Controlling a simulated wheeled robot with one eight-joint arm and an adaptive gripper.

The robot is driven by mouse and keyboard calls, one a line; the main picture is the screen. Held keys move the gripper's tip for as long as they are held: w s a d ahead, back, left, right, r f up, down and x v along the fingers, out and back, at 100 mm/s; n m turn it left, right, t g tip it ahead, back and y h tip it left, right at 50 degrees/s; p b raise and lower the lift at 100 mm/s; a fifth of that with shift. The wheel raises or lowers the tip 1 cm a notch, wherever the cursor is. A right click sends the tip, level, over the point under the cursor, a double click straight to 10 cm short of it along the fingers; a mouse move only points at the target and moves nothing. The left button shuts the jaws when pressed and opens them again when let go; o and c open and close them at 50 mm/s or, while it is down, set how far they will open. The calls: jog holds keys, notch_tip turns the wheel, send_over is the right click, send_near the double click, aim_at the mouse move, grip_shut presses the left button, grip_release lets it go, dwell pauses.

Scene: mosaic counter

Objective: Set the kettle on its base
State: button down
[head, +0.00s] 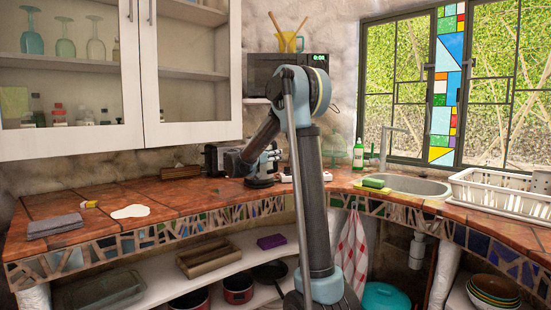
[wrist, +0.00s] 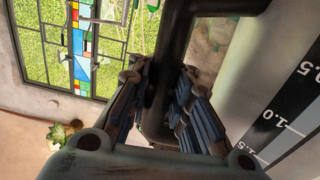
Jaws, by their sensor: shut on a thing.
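The kettle's pale body (wrist: 232,85) fills the right of the wrist view, with a dark level strip marked in white. Its dark handle (wrist: 156,75) stands between the two pads of my gripper (wrist: 158,92), which is shut on it. In the head view my gripper (head: 271,156) is over the back of the counter, and I cannot make out the kettle there; my arm blocks part of that area. A dark round piece (head: 260,184) lies on the counter just under my gripper. It may be the kettle's base, but I cannot tell for sure.
A toaster (head: 212,155) stands behind my wrist at the left. A green-and-yellow sponge (head: 374,183) lies by the sink (head: 412,186), with a white dish rack (head: 495,190) further right. A grey cloth (head: 55,226) lies at the left. Upper cabinets (head: 195,75) overhang the counter.

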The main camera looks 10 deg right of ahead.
jog(key=c, duration=1.7)
grip_release()
jog(key=shift+f, duration=0.1)
jog(key=v, duration=1.1)
jog(key=s+d+f+n+g+y, duration=0.3)
jog(key=s+d+f, duration=0.4)
jog(key=s, duration=0.4)
jog(key=s+d+f+n+g+y, duration=0.25)
jog(key=s+d+f, duration=0.25)
jog(key=s+d, duration=0.4)
jog(key=s+a+f+n+g+y, duration=0.1)
jog(key=s+a+f+n+y, duration=0.1)
jog(key=s+f, duration=0.7)
jog(key=s+a+f+n+g+y, duration=0.1)
jog(key=s+a+f+n+y, duration=0.2)
jog(key=s, duration=1.3)
notch_tip(320, 180, down, 6)
jog(key=a+y, duration=0.2)
jog(key=y, duration=0.2)
jog(key=shift+a, duration=0.25)
